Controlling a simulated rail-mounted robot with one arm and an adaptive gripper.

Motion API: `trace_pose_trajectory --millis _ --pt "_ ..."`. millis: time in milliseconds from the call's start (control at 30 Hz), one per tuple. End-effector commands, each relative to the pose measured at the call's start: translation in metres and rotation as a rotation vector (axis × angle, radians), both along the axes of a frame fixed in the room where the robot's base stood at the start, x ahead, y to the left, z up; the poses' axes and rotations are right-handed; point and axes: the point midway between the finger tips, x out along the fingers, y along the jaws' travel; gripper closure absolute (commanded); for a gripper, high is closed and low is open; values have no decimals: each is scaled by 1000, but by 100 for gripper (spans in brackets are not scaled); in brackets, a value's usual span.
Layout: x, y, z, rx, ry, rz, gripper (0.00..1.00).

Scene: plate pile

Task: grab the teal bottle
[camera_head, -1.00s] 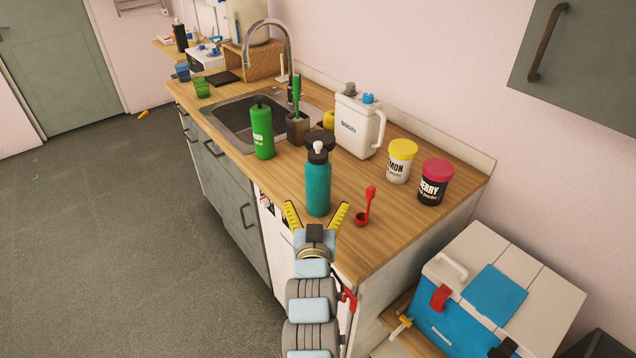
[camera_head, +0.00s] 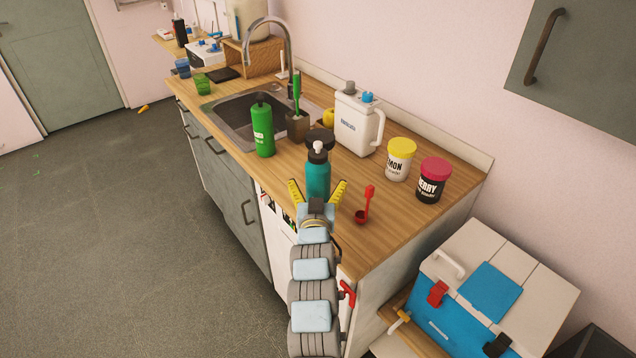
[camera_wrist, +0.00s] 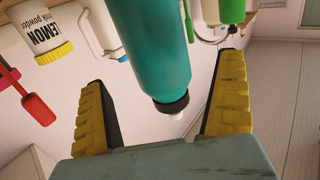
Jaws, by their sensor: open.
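The teal bottle (camera_head: 318,178) stands upright on the wooden counter, with a dark cap and a pale spout. In the wrist view the bottle (camera_wrist: 150,45) appears upside down, between and beyond the yellow fingers. My gripper (camera_head: 318,190) is open, with one yellow finger to each side of the bottle in the head view. The wrist view also shows my gripper (camera_wrist: 163,105) spread wide, with gaps between the fingers and the bottle. The bottle's lower part is hidden behind my gripper in the head view.
A green bottle (camera_head: 263,130) stands left, near the sink (camera_head: 235,125). A white jug (camera_head: 357,125), lemon tub (camera_head: 399,160) and berry tub (camera_head: 432,180) stand behind and right. The counter's front edge (camera_head: 290,205) is close.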

Motion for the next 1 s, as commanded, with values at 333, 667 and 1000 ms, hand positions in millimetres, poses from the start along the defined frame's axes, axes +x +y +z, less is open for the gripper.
trace_pose_trajectory --millis 333,667,1000 --pt "28 -1 2 -1 2 0 0" --pt "46 -1 1 -1 -2 1 0" --pt "46 -1 1 -1 -2 1 46"
